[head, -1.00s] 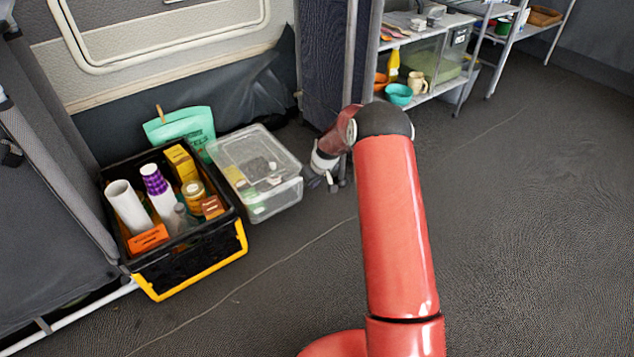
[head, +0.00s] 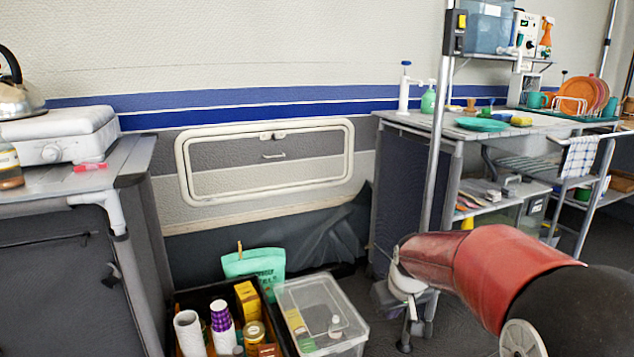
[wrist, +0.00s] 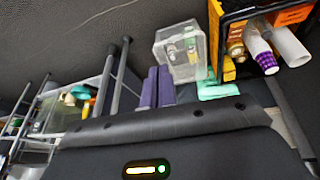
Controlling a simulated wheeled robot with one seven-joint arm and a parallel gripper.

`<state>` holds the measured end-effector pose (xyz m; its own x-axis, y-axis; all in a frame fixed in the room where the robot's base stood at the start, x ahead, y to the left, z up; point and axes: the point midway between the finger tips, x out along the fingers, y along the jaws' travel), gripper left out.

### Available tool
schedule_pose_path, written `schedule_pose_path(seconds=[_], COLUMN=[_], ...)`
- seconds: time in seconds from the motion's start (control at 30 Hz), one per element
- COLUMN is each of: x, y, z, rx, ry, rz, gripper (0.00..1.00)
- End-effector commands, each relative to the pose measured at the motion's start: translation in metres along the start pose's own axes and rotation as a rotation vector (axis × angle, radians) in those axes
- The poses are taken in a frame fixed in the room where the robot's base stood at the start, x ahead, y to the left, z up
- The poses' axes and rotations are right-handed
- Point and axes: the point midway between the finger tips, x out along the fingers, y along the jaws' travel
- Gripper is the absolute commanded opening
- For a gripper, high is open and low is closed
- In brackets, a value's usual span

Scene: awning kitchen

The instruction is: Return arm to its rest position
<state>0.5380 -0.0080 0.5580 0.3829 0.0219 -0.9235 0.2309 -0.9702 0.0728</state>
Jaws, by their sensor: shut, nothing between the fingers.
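My red arm shows at the lower right of the head view, bent with its wrist end toward the left. My gripper (wrist: 158,72) shows in the wrist view as two purple-grey fingers close together, shut and empty. In the head view the gripper end hangs below the wrist, in front of the counter's legs and to the right of a clear plastic bin (head: 350,338). It appears apart from the bin. The fingertips are small and hard to make out there.
A black crate (wrist: 232,42) of bottles and boxes stands beside the clear bin, with a green bag (head: 255,263) behind. A counter (head: 420,120) with shelves is at the right, a side table (head: 130,160) at the left. Dark open floor (wrist: 60,40) shows in the wrist view.

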Motion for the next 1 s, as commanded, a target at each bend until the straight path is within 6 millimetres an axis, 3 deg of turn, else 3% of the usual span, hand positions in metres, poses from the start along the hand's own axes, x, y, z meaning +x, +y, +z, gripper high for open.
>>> schedule_pose_path(seconds=[0.03,0.1,0.3,0.4,0.53,0.67,1.0], x=[-0.035,-0.069,-0.149,-0.177,-0.198,-0.207,-0.208], y=[-0.006,-0.012,-0.033,-0.043,-0.052,-0.058,-0.060], z=[0.009,0.027,0.089,0.122,0.158,0.180,0.189], rx=[0.012,0.038,0.119,0.159,0.203,0.231,0.243], ry=[0.014,0.023,0.052,0.069,0.083,0.092,0.094], rz=[0.011,0.022,0.039,0.042,0.039,0.036,0.034], gripper=[0.00,0.00,0.00,0.00,0.00,0.00,0.00])
